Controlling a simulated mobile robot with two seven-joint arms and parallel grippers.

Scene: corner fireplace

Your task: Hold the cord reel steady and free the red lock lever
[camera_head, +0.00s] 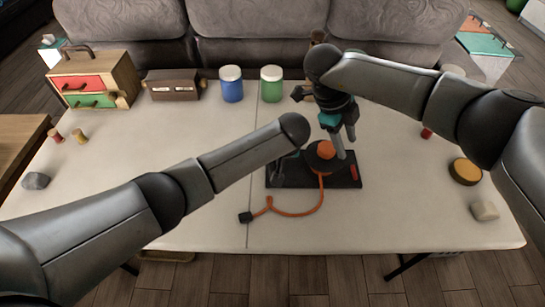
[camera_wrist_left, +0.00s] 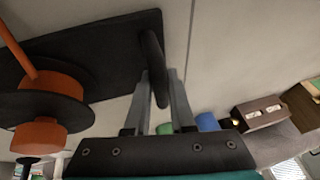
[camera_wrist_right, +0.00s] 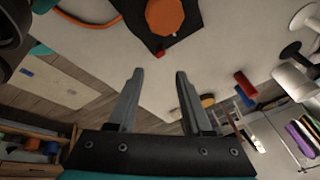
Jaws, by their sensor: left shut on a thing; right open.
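My left gripper (camera_wrist_left: 158,76) is shut on the plate's black upright handle (camera_wrist_left: 152,60); my left arm mostly hides this in the head view. My right gripper (camera_head: 346,147) is open and empty, pointing down above the reel's right side.
A wooden drawer box (camera_head: 93,77), a brown case (camera_head: 172,85), a blue jar (camera_head: 231,84) and a green jar (camera_head: 271,84) stand along the back. A yellow-topped disc (camera_head: 465,171) and pale block (camera_head: 484,210) lie at right. The front left table is clear.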

